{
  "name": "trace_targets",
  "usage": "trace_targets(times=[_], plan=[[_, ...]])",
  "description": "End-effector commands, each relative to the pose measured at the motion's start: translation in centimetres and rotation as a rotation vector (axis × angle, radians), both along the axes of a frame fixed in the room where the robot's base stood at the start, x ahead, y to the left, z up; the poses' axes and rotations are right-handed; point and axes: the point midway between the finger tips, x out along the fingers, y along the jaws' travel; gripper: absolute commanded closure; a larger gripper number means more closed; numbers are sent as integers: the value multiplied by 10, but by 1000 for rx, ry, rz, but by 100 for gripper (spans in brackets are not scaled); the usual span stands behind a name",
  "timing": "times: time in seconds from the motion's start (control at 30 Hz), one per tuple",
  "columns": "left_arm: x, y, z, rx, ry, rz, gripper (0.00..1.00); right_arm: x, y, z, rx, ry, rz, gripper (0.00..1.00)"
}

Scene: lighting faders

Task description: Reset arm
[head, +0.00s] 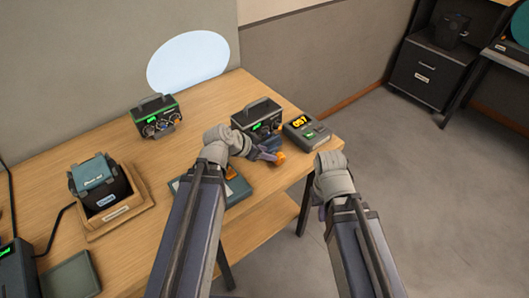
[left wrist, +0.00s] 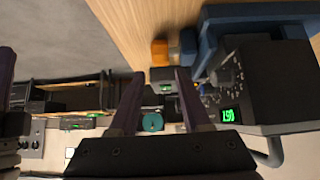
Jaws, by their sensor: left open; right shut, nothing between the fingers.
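My left gripper (head: 266,153) reaches right, low in front of a black box (head: 250,118) with a handle and green display. Its fingers are open in the left wrist view (left wrist: 160,75), with nothing held between them. An orange piece (head: 280,158) shows at the fingertips in the head view. In the left wrist view the orange piece (left wrist: 160,52) lies beyond the fingers, beside a blue part (left wrist: 213,38); contact is unclear. My right gripper (head: 322,212) is mostly hidden behind its own wrist, off the table's right edge.
A device reading 057 (head: 306,130) stands by the table's right corner. Another black box (head: 157,117) stands further back left. A wooden tray (head: 127,215) holds a dark container with a teal top (head: 92,174). Floor (head: 410,190) is clear at right.

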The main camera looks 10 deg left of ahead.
Motion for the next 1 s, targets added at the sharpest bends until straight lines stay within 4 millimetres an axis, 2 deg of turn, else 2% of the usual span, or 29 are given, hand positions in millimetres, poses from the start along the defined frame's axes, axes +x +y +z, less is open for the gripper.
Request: trace_targets(times=[0.27, 0.37, 0.5, 0.6, 0.8, 1.0], plan=[[-1, -2, -1, 2, 9, -3, 52, 0, 0, 0, 0, 0, 0, 100], [-12, -19, -10, 12, 81, -13, 52, 0, 0, 0, 0, 0, 0, 100], [-48, -57, -36, 82, 302, -1, 52, 0, 0, 0, 0, 0, 0, 100], [-79, -75, -50, 173, 457, 53, 52, 0, 0, 0, 0, 0, 0, 100], [-123, -87, -61, 368, 634, 221, 52, 0, 0, 0, 0, 0, 0, 100], [-141, -87, -60, 467, 678, 336, 52, 0, 0, 0, 0, 0, 0, 100]])
